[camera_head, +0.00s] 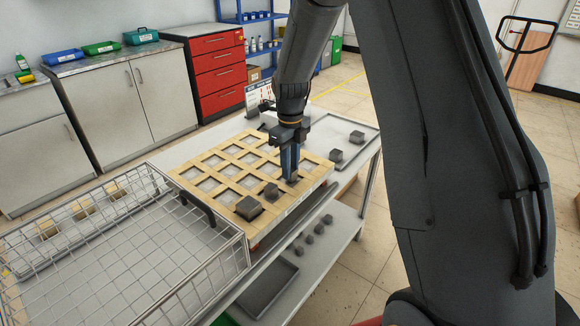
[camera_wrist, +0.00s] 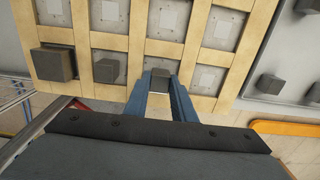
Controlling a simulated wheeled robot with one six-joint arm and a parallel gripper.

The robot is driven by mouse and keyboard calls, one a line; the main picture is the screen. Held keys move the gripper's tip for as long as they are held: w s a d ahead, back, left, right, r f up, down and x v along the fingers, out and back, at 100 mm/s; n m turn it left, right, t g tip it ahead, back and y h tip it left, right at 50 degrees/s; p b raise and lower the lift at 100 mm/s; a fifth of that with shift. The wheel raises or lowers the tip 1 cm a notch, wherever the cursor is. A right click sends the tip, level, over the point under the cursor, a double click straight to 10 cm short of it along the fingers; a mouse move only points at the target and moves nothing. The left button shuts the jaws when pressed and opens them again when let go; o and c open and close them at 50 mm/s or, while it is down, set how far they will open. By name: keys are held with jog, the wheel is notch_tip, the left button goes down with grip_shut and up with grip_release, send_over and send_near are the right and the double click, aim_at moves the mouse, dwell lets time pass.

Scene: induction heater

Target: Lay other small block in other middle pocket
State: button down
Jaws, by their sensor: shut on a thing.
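My gripper (camera_wrist: 160,85) points down over the near row of a wooden grid tray (camera_head: 222,170) with square pockets. Its blue fingers are shut on a small dark grey block (camera_wrist: 160,73), which sits low at a pocket in the near row; whether it touches the pocket floor I cannot tell. In the head view the gripper (camera_head: 289,178) hides most of that block. Another small block (camera_head: 270,190) lies in the pocket to its left, also seen in the wrist view (camera_wrist: 107,70). A larger block (camera_head: 248,207) stands in the near-left corner pocket.
A wire basket (camera_head: 130,250) with a dark handle stands left of the grid tray. A metal tray (camera_head: 350,140) with a few grey blocks lies to the right. Small parts and a dark tray (camera_head: 270,288) are on the lower shelf. Most far pockets are empty.

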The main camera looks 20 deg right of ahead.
jog(key=shift+f, duration=0.25)
jog(key=c, duration=1.5)
grip_release()
jog(key=shift+f, duration=0.1)
notch_tip(320, 180, up, 12)
jog(key=f+b, duration=0.1)
jog(key=b, duration=0.2)
jog(key=shift+s+f+n+t, duration=0.15)
jog(key=shift+s+f+n, duration=1.1)
jog(key=shift+s+n, duration=3.3)
jog(key=shift+s+f+n+t, duration=0.1)
jog(key=shift+s+f+n, duration=1.2)
jog(key=shift+s+n, duration=3.2)
jog(key=shift+s+f+n+t, duration=0.15)
jog(key=shift+s+f+n, duration=1.1)
jog(key=shift+s+n, duration=3.25)
jog(key=shift+w+n, duration=0.85)
jog(key=shift+w, duration=0.1)
